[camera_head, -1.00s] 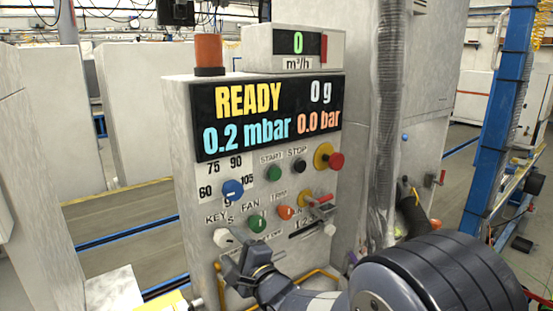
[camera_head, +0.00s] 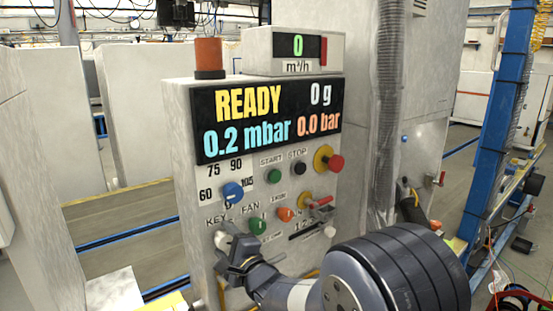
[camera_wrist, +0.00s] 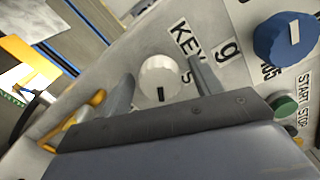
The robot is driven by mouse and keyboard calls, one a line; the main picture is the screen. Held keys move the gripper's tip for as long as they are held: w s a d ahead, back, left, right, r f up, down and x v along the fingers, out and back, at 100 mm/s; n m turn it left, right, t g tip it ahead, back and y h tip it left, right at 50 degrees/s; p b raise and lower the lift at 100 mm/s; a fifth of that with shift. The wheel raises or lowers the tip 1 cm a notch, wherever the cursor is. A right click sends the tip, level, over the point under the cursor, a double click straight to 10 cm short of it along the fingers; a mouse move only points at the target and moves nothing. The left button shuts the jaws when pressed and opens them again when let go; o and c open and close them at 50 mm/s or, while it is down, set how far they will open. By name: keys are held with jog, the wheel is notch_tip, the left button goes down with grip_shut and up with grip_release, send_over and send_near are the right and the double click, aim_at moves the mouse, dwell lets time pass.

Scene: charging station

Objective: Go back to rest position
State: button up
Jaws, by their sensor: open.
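My gripper (camera_head: 228,258) is in front of the lower left of the control panel (camera_head: 183,150). In the wrist view my gripper (camera_wrist: 160,85) is open, with one finger on each side of the white key knob (camera_wrist: 160,78). The knob lies between the fingers with visible space on both sides; I cannot tell how deep the fingers reach. In the head view the white key knob (camera_head: 221,240) is partly hidden by the gripper. The panel display (camera_head: 267,119) reads READY, 0 g, 0.2 mbar and 0.0 bar.
A blue dial (camera_head: 233,192) sits above the key knob. Green (camera_head: 274,176), black and red buttons are to its right. A yellow hose or handle (camera_wrist: 72,122) is near the fingers. A grey ribbed duct (camera_head: 388,110) stands right of the panel. Open floor lies to the left.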

jog(key=shift+w+a+f+n+b, duration=0.1)
jog(key=shift+f+n+b, duration=0.05)
jog(key=shift+n+b, duration=0.2)
jog(key=shift+n, duration=0.95)
jog(key=shift+n+b, duration=0.4)
jog(key=shift+n, duration=0.8)
jog(key=n+b, duration=0.1)
jog(key=n, duration=0.5)
jog(key=n+b, duration=0.1)
jog(key=n, duration=0.5)
jog(key=shift+n, duration=0.3)
jog(key=n, duration=0.4)
jog(key=shift+n, duration=0.3)
